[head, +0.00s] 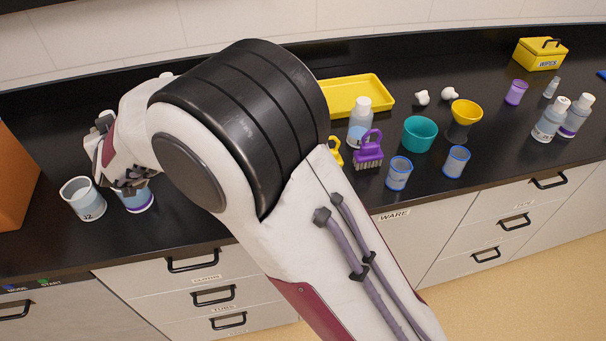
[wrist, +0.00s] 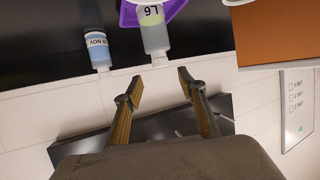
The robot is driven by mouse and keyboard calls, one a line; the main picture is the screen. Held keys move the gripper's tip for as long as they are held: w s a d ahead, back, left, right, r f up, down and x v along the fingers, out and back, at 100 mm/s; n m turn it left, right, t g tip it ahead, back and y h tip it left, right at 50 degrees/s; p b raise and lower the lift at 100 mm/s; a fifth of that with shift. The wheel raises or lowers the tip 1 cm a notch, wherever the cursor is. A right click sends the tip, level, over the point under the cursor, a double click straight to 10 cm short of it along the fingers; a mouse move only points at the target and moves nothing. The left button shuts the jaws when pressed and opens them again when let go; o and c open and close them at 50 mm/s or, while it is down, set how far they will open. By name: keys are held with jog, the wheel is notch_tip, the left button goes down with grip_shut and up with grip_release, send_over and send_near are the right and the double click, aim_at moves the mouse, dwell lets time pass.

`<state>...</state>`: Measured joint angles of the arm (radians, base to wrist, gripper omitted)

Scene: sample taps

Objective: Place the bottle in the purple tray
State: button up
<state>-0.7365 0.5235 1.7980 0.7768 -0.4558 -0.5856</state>
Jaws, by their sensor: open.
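My gripper (head: 130,184) is low over the left end of the counter. In the wrist view its two fingers (wrist: 163,86) are apart with nothing between them. In the head view my arm hides most of this area.
A labelled beaker (head: 83,200) and a purple-banded container (head: 138,202) are close to my gripper. An orange box (head: 15,185) bounds the left. A yellow tray (head: 358,95), white-capped bottle (head: 360,125), purple brush (head: 368,152) and several cups stand right of my arm.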

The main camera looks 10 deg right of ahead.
jog(key=s+d+r+g, duration=0.1)
jog(key=s+d+r, duration=0.25)
jog(key=d, duration=0.35)
jog(key=s+d+r+g, duration=0.1)
jog(key=s+d+r, duration=0.25)
jog(key=d, duration=0.35)
jog(key=s+d+r+g, duration=0.1)
jog(key=s+d+r, duration=0.25)
jog(key=d, duration=0.35)
jog(key=s+d+f+m+g+h, duration=0.2)
jog(key=s+d+f, duration=0.1)
jog(key=s+d, duration=0.8)
jog(key=s+d+f+m+g+h, duration=0.1)
jog(key=s+d+f+m+h, duration=0.1)
jog(key=s+d, duration=0.9)
jog(key=s+f+h, duration=0.1)
jog(key=s, duration=0.4)
jog(key=shift+f+m+g, duration=0.3)
jog(key=shift+g, duration=0.1)
